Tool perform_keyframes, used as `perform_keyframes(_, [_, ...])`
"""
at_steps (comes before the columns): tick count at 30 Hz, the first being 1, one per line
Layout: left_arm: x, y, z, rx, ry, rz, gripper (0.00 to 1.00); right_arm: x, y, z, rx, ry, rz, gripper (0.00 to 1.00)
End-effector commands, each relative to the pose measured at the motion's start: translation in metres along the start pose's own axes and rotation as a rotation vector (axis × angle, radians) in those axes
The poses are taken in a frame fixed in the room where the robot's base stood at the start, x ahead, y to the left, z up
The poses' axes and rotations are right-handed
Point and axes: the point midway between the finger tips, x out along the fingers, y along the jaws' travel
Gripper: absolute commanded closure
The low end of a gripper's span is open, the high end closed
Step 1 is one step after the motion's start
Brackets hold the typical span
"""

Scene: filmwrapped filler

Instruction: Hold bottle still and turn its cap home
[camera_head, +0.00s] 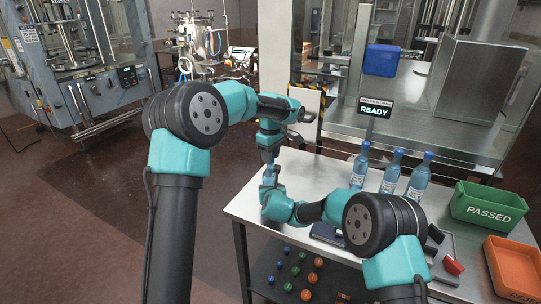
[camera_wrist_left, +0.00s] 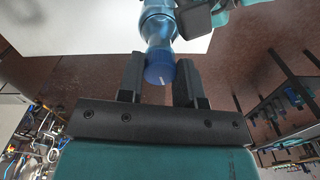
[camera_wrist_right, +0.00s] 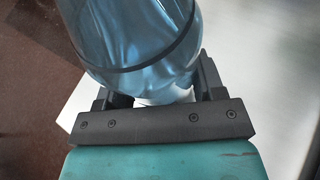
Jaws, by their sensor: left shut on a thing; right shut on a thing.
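A clear blue bottle (camera_head: 269,176) stands roughly upright between my two grippers near the left end of the steel table, partly hidden by them. Its blue cap (camera_wrist_left: 160,69) sits at the bottle's neck in the left wrist view. My left gripper (camera_wrist_left: 158,78) is shut on the cap from above, one finger on each side. My right gripper (camera_wrist_right: 155,88) is shut around the bottle's body (camera_wrist_right: 135,35), which fills the upper part of the right wrist view. Whether the cap is fully seated on the neck cannot be told.
Three capped blue bottles (camera_head: 391,172) stand at the table's back. A green bin marked PASSED (camera_head: 490,212) and an orange bin (camera_head: 514,268) are at the right. A sign reads READY (camera_head: 374,111). Several coloured caps (camera_head: 295,271) lie on the shelf below.

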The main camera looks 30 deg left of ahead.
Motion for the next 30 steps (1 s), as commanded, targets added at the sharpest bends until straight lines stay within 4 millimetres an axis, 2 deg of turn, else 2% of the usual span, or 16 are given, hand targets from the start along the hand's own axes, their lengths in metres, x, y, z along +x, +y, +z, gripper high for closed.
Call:
perform_keyframes(15, [-0.0005, -0.0003, -0.0001, 0.249, 0.000, 0.001, 0.91, 0.0000, 0.0000, -0.0001, 0.000, 0.000, 0.000, 0.67])
perform_keyframes(24, [-0.0006, -0.0003, -0.0001, 0.256, 0.001, 0.001, 0.91, 0.0000, 0.0000, -0.0002, 0.000, 0.000, 0.000, 0.67])
perform_keyframes(25, [-0.0006, -0.0003, -0.0001, 0.256, 0.001, 0.001, 0.65, 0.0000, 0.0000, -0.0002, 0.000, 0.000, 0.000, 0.67])
perform_keyframes(30, [-0.0005, -0.0003, -0.0001, 0.255, 0.000, 0.001, 0.48, 0.0000, 0.0000, -0.0002, 0.000, 0.000, 0.000, 0.67])
